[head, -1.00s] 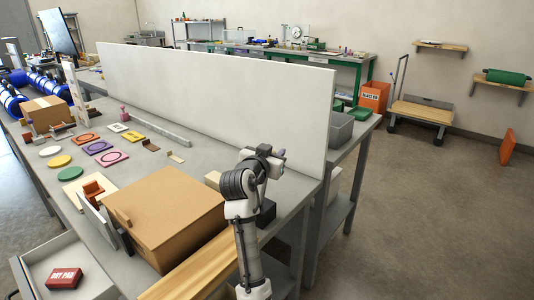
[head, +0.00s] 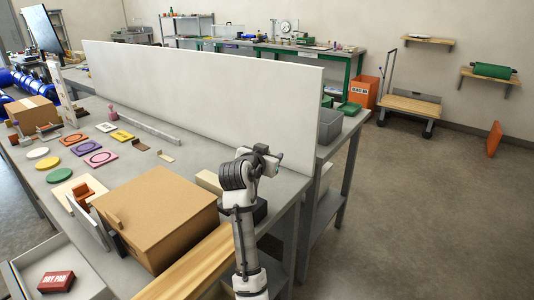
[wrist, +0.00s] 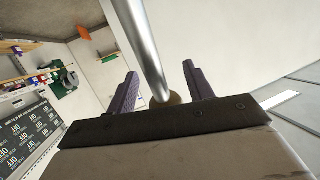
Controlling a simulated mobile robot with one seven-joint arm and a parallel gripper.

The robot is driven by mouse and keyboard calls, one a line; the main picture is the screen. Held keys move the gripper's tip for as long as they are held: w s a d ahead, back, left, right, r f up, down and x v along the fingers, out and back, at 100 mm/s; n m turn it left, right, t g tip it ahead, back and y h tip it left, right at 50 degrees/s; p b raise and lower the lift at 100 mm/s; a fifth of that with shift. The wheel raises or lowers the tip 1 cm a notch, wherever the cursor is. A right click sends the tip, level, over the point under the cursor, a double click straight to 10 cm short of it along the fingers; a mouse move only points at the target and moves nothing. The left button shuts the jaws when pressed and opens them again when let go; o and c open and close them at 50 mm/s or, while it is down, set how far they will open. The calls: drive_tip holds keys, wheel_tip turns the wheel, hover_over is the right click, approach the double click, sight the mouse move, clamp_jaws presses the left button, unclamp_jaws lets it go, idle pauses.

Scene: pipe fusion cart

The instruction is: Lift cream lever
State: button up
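A small cream L-shaped piece (head: 166,157) lies on the grey bench in the head view, beside a small brown piece (head: 139,145). I cannot tell for sure whether it is the cream lever. My gripper (head: 272,158) is raised above the bench's right end, near the white panel and well apart from the cream piece. In the wrist view the two dark purple fingers of my gripper (wrist: 162,88) stand wide apart. A shiny metal rod (wrist: 145,45) with a rounded tan end shows between them. I see no finger touching it.
A tall white panel (head: 200,95) runs along the bench's back. A large cardboard box (head: 155,215) and a wooden beam (head: 190,265) stand in front. Coloured discs and plates, such as a green disc (head: 59,175), lie at left. Open floor (head: 430,220) is at right.

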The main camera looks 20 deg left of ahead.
drive_tip(key=shift+s+a+r, duration=0.1)
drive_tip(key=shift+s+r, duration=0.05)
drive_tip(key=shift+r, duration=0.1)
drive_tip(key=d+b+v, duration=0.1)
drive_tip(key=b+v, duration=0.2)
drive_tip(key=v, duration=1)
drive_tip(key=shift+s+a, duration=0.35)
drive_tip(key=shift+a, duration=0.2)
drive_tip(key=shift+r, duration=0.1)
